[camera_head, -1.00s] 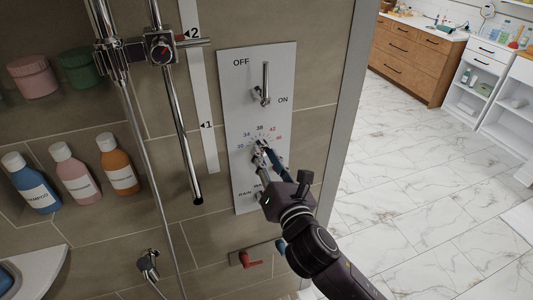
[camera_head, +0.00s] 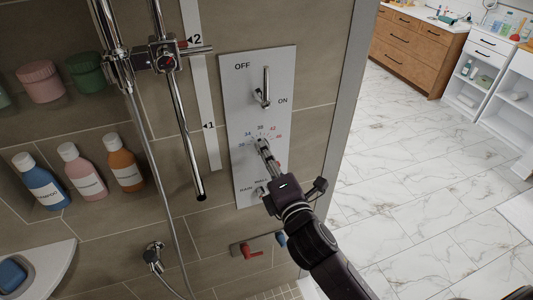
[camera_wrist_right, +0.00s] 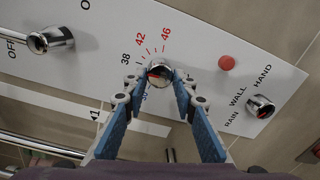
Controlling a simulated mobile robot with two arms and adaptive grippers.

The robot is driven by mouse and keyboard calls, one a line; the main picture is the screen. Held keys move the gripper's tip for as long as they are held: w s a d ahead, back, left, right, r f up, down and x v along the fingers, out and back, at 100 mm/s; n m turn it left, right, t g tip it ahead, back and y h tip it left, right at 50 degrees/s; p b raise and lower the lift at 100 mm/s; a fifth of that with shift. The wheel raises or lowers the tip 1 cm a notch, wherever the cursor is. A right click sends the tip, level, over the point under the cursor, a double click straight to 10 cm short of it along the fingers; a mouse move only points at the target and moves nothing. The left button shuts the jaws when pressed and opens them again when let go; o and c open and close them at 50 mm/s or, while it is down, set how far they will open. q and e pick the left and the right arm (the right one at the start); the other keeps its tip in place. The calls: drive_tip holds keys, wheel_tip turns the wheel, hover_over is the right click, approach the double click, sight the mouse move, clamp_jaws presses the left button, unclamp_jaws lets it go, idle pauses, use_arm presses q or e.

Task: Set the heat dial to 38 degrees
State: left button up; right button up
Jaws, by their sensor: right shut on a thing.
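The heat dial (camera_wrist_right: 158,70) is a small chrome knob with a red mark on the white shower panel (camera_head: 236,105). Its printed scale, blue through black 38 to red 42 and 46, arcs around it. In the wrist view the red mark is on the knob's left part; its exact reading cannot be told. My right gripper (camera_head: 264,146) is at the dial, its fingertips on either side and shut on the knob, as the wrist view also shows (camera_wrist_right: 160,80). The fingers hide part of the dial and the scale's low end. My left gripper is not in view.
An OFF/ON lever (camera_head: 265,88) is above the dial, and a RAIN/WALL/HAND selector (camera_wrist_right: 262,105) and red button (camera_wrist_right: 226,63) are below. A chrome rail (camera_head: 180,110) and hose stand left of the panel. Bottles (camera_head: 83,172) fill a niche further left.

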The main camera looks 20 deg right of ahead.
drive_tip(key=shift+m, duration=0.6)
drive_tip(key=o, duration=1.2)
drive_tip(key=shift+c, duration=0.2)
drive_tip(key=s, duration=1.2)
drive_tip(key=shift+d+r, duration=0.2)
